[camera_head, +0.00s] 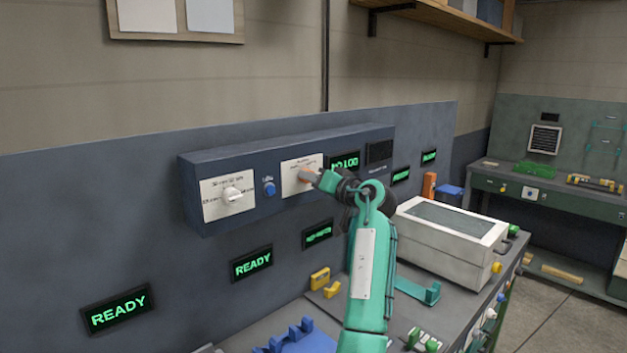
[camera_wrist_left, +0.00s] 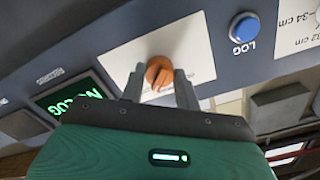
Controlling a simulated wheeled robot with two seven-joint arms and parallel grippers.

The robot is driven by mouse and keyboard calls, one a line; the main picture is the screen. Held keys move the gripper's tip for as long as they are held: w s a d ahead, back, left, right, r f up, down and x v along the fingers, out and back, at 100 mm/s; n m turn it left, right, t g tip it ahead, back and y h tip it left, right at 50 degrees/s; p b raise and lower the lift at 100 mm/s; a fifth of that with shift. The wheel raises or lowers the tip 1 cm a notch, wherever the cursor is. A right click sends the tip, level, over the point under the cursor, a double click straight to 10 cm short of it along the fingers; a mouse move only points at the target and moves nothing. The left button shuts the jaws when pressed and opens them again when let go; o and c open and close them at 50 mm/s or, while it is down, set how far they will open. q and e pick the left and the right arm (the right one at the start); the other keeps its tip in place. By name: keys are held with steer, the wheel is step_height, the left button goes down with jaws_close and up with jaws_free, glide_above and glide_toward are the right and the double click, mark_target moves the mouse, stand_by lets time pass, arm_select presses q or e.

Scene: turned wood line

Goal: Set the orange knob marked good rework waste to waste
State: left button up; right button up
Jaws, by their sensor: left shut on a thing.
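The orange knob (camera_head: 308,174) sits on a white plate (camera_head: 290,184) on the front of the dark blue wall box, partly hidden by my gripper in the head view. In the left wrist view the orange knob (camera_wrist_left: 158,72) stands between the two fingers on its white plate (camera_wrist_left: 125,58). My left gripper (camera_head: 318,178) is at the knob, and it also shows in the wrist view (camera_wrist_left: 160,88), shut on the knob. The plate's lettering is too small and too covered to read, so I cannot tell which mark the knob points to. My right gripper is not in view.
A white knob (camera_head: 232,194) and a blue LOG button (camera_head: 269,188) are left of the orange knob on the same box. A green-lit NO LOG display (camera_head: 345,163) is to its right. A white lidded case (camera_head: 440,232) stands on the bench below right.

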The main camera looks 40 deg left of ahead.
arm_select(q)
steer(key=shift+r, duration=0.1)
steer(key=o, duration=0.9)
steer(key=shift+c, duration=0.2)
steer(key=shift+o, duration=0.6)
steer(key=s+d+b, duration=0.1)
steer(key=d+b, duration=0.4)
steer(key=d, duration=0.8)
steer(key=shift+d, duration=0.35)
